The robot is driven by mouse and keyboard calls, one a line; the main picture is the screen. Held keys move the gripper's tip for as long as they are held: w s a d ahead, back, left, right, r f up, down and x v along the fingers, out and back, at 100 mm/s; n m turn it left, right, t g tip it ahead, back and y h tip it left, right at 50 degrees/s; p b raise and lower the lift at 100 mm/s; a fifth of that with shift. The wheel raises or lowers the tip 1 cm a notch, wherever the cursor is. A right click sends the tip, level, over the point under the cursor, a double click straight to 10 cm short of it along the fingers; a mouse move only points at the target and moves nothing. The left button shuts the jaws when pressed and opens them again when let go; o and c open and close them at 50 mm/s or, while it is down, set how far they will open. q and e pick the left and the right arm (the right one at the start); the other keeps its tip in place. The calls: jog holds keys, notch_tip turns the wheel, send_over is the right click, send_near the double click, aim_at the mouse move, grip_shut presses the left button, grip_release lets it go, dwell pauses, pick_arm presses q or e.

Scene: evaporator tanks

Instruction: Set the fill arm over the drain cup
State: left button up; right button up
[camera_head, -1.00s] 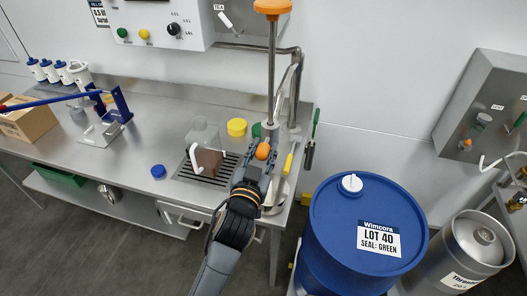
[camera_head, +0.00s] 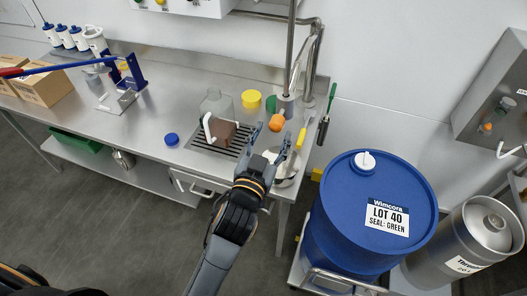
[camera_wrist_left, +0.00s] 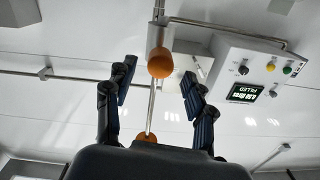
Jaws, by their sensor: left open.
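The fill arm's upright steel rod (camera_head: 291,45) and bent pipe (camera_head: 311,55) rise at the bench's right end. A small orange ball knob (camera_head: 276,122) is low beside the rod's grey base. My left gripper (camera_head: 279,134) is open and empty, its fingertips just on the near side of the knob, one to either side. In the left wrist view an orange knob (camera_wrist_left: 160,63) shows between the spread fingers (camera_wrist_left: 159,72). A round steel dish (camera_head: 284,180), perhaps the drain cup, is partly behind my gripper. My right gripper is out of view.
A clear bottle (camera_head: 214,104) and a brown block (camera_head: 221,132) stand at the drain grate (camera_head: 204,147). A yellow-handled tool (camera_head: 303,136) and green-handled tool (camera_head: 331,98) are right of the knob. A blue drum (camera_head: 340,200) stands right of the bench.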

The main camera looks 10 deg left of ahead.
pick_arm(q)
jog(key=s, duration=0.6)
jog(key=shift+s+a, duration=0.3)
jog(key=shift+a, duration=0.1)
jog(key=s+f+g, duration=0.2)
jog(key=f+g, duration=0.1)
jog(key=f, duration=0.9)
jog(key=s+f+m+g, duration=0.1)
jog(key=s+f+g, duration=0.15)
jog(key=f, duration=1.05)
jog(key=s+f+g, duration=0.3)
jog(key=f, duration=0.9)
jog(key=s+a+f+g, duration=0.2)
jog(key=s+a+f, duration=0.1)
jog(key=s+f, duration=0.35)
jog(key=s+a+f+g, duration=0.25)
jog(key=s+f, duration=0.25)
jog(key=f, duration=0.3)
jog(key=s+a+f+g, duration=0.1)
jog(key=s+a+f, duration=0.2)
jog(key=s, duration=0.3)
jog(key=s+a+f+n+g+y, duration=0.1)
jog(key=s+a+f, duration=0.2)
jog(key=s, duration=0.3)
jog(key=s+a+f+g+y, duration=0.1)
jog(key=s+a+f, duration=0.2)
jog(key=s, duration=0.3)
jog(key=shift+a+n+g, duration=0.25)
jog(key=shift+n+g, duration=0.15)
